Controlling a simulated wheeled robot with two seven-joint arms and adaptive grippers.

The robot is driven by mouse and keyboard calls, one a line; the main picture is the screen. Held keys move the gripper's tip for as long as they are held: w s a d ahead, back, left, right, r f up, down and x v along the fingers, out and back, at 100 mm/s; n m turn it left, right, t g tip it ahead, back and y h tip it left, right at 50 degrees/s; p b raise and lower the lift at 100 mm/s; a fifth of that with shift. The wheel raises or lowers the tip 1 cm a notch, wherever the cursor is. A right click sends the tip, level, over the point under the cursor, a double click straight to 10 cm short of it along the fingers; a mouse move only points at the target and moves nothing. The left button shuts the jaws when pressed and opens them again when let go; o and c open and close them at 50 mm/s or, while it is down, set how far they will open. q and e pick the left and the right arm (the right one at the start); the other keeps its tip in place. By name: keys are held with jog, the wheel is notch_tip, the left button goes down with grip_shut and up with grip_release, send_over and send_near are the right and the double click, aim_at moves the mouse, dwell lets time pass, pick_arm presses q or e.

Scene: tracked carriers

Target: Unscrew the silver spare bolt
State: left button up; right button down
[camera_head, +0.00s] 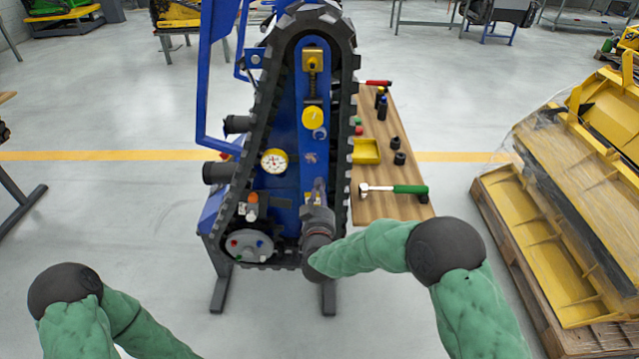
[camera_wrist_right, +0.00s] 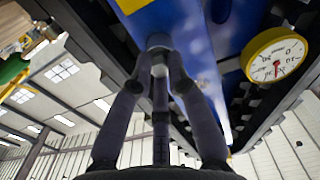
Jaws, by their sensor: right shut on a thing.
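The blue tracked carrier (camera_head: 284,215) stands upright in the middle of the head view, with a black track around its blue side plate. My right gripper (camera_head: 318,188) is at the lower part of that plate, and my wrist hides what lies behind it. In the right wrist view its two dark fingers (camera_wrist_right: 158,58) close on the silver spare bolt (camera_wrist_right: 158,41), a small grey round piece against the blue plate. The bolt is mostly hidden by the fingertips. My left gripper is out of view; only the left arm shows at the lower left.
A yellow-rimmed gauge (camera_head: 274,161) and a yellow round cap (camera_head: 313,117) are on the plate. A grey disc with coloured knobs (camera_head: 249,245) is lower left. The wooden table (camera_head: 390,210) at right holds a green-handled hammer (camera_head: 394,189), a yellow tray (camera_head: 366,151) and black sockets.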

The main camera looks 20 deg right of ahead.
jog(key=shift+s+n+p, duration=0.1)
jog(key=shift+n+p, duration=0.3)
jog(key=shift+n, duration=0.2)
jog(key=shift+s+n, duration=0.1)
jog(key=shift+n, duration=0.4)
jog(key=shift+s+a, duration=0.1)
jog(key=shift+p+v, duration=0.6)
jog(key=shift+v, duration=1.15)
jog(key=shift+p+v, duration=0.35)
jog(key=shift+v, duration=1.45)
